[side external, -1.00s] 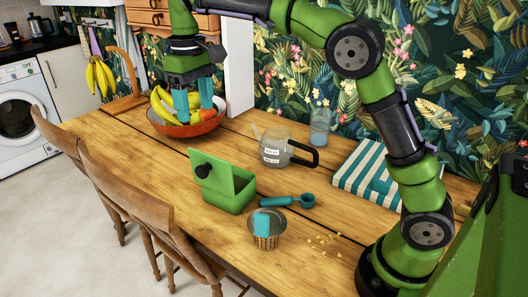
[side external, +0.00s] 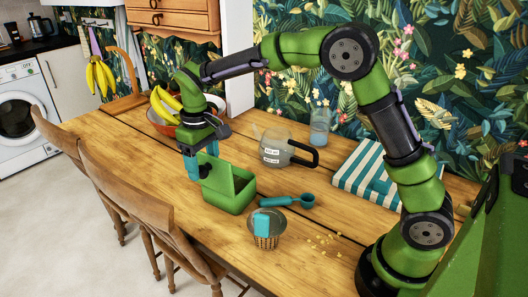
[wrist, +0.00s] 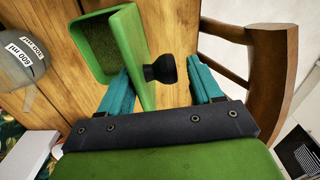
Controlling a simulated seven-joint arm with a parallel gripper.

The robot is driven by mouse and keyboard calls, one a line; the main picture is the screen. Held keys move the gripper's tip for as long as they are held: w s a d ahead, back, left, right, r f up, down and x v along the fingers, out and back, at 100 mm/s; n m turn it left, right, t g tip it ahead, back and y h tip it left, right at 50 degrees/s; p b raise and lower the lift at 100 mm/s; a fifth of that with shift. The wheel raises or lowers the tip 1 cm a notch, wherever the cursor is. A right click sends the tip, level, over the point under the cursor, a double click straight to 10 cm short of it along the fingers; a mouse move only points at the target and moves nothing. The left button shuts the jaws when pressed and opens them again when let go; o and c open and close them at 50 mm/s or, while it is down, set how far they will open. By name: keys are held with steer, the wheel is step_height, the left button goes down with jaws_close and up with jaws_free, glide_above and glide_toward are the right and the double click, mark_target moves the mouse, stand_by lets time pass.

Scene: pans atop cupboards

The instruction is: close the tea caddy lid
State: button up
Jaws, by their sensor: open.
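The green tea caddy (side external: 236,203) stands on the wooden table with its lid (side external: 221,176) raised upright. In the wrist view the lid (wrist: 133,50) runs between my two teal fingers, and its black knob (wrist: 161,69) sticks out toward the right finger. The caddy's open box (wrist: 91,40) is to the left. My gripper (side external: 200,163) is open and low at the lid, one finger on each side of it. In the side view the gripper hides the knob. I cannot tell whether a finger touches the lid.
The fruit bowl (side external: 160,126) is behind my gripper. Wooden chairs (side external: 125,195) line the near edge. A striped cloth (side external: 357,170) lies farther right.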

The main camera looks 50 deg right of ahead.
jaws_close()
stand_by(0.3)
